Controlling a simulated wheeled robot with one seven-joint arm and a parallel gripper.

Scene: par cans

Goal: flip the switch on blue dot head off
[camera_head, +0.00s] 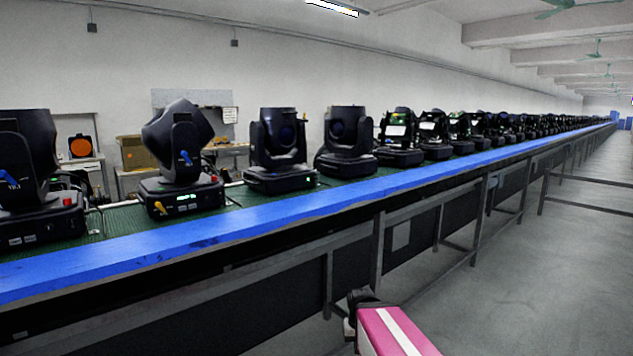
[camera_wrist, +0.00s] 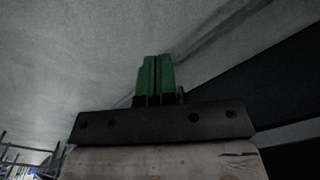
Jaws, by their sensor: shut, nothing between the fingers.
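A row of black moving-head lights stands on the green belt behind a blue rail in the head view. The second light from the left (camera_head: 178,135) has a blue mark on its tilted head, with a lit green display and a yellow part on its base. The leftmost light (camera_head: 30,160) also has a blue mark and a red part on its base. I cannot tell which is the blue dot head, and no switch can be made out clearly. My gripper (camera_wrist: 155,62) shows green fingers in the wrist view. They are shut and empty, with no light near them.
The blue rail (camera_head: 250,215) runs along the front of the long table, above grey metal legs (camera_head: 378,250). Grey floor (camera_head: 560,270) is open on the right. A cardboard box (camera_head: 134,152) sits behind the row.

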